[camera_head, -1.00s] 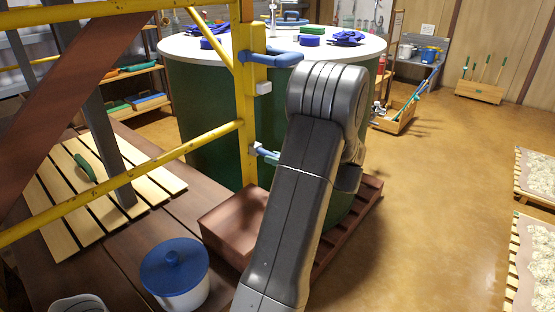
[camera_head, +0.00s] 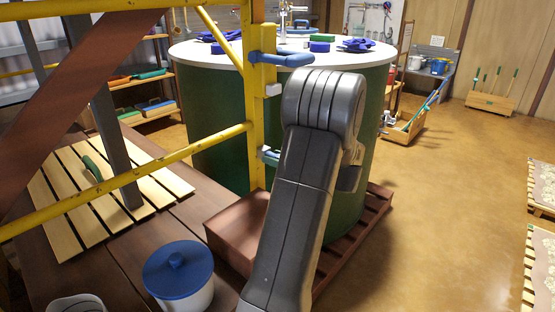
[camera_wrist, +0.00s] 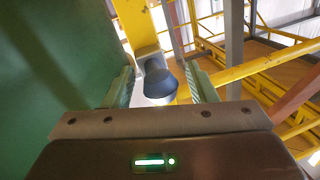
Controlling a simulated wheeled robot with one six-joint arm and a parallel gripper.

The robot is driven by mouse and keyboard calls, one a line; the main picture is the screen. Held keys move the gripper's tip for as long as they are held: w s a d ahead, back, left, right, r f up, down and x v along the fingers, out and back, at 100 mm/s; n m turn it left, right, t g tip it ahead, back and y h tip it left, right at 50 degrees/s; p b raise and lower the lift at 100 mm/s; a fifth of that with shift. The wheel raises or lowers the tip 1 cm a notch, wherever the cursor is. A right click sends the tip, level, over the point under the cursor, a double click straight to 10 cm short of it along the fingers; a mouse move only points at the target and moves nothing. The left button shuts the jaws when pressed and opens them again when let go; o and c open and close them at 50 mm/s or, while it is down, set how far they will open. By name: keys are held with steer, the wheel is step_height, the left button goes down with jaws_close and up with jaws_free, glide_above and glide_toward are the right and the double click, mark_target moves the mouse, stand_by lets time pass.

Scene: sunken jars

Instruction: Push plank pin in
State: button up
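A dark blue rounded knob (camera_wrist: 159,82), seemingly the pin's end, shows in the wrist view in front of a yellow post (camera_wrist: 138,28). My gripper (camera_wrist: 160,72) has its two green fingers apart, one on each side of the knob, with gaps visible between. Whether it touches the knob at its base I cannot tell. In the head view a small blue part (camera_head: 268,153) sits low on the yellow post (camera_head: 256,120), partly hidden by my arm. My gripper is mostly hidden there. How deep the pin sits cannot be seen.
A large green tank (camera_head: 215,120) stands behind the post. A blue handle (camera_head: 284,58) sticks out higher on the post. A brown block (camera_head: 235,228), a blue-lidded pot (camera_head: 178,270) and slatted boards (camera_head: 65,225) lie nearby. Open floor (camera_head: 440,200) is at right.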

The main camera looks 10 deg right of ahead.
steer(key=v, duration=1.3)
steer(key=shift+s+d+b, duration=0.25)
steer(key=shift+d+b, duration=0.1)
steer(key=shift+a, duration=0.15)
steer(key=x, duration=1.3)
steer(key=shift+p, duration=0.35)
steer(key=shift+w+a+r, duration=0.1)
steer(key=shift+w+a, duration=0.05)
steer(key=shift+w, duration=0.05)
steer(key=shift+s+d+p, duration=0.35)
steer(key=shift+p, duration=0.15)
steer(key=shift+f, duration=0.2)
